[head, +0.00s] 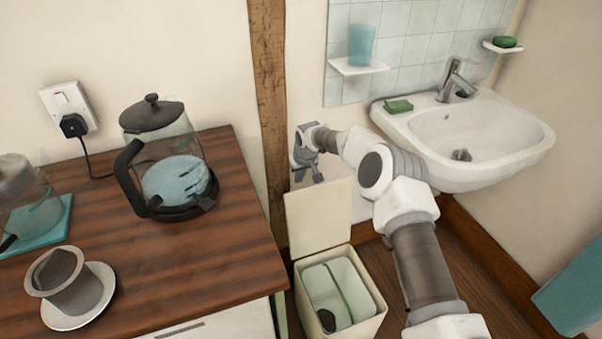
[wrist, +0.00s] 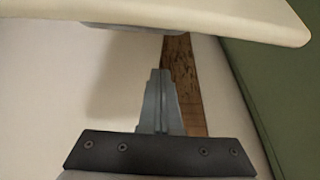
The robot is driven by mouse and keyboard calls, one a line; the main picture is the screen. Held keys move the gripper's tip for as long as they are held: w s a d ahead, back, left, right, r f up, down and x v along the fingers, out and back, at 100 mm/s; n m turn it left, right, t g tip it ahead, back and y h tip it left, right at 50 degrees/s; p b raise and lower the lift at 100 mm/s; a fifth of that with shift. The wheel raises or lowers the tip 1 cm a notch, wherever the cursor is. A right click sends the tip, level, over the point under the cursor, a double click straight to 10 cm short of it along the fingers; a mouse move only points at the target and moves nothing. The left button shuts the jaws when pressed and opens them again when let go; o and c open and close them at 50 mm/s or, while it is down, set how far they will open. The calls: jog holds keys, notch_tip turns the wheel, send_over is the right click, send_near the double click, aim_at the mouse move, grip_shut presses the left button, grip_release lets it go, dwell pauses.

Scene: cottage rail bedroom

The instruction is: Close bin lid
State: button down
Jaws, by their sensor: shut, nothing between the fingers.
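The cream bin (head: 366,325) stands on the floor between the counter and the sink. Its lid (head: 318,217) is open, standing upright at the back of the bin. The inside shows a divider and a dark item at the bottom. My gripper (head: 308,178) is above and behind the lid's top edge, close to the wall. In the wrist view my gripper's fingers (wrist: 158,75) are together and empty. A cream panel with a rounded corner, which looks like the lid (wrist: 190,18), crosses the top of that view; I see a gap between it and the fingertips.
A wooden counter (head: 225,258) with a glass kettle (head: 165,160) and a cup on a saucer (head: 72,290) is left of the bin. A white sink (head: 470,140) is on the right. A wooden post (head: 268,90) runs up the wall behind. Floor shows right of the bin.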

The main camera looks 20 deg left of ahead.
jog(key=shift+s+d+f, duration=0.15)
jog(key=shift+s+d, duration=0.45)
jog(key=shift+s, duration=0.2)
jog(key=shift+s+d+f, duration=0.1)
jog(key=shift+s+d, duration=0.45)
jog(key=shift+s, duration=0.2)
jog(key=shift+d, duration=0.1)
jog(key=shift+s+d+r, duration=0.2)
jog(key=shift+s+d, duration=0.1)
jog(key=shift+s, duration=0.15)
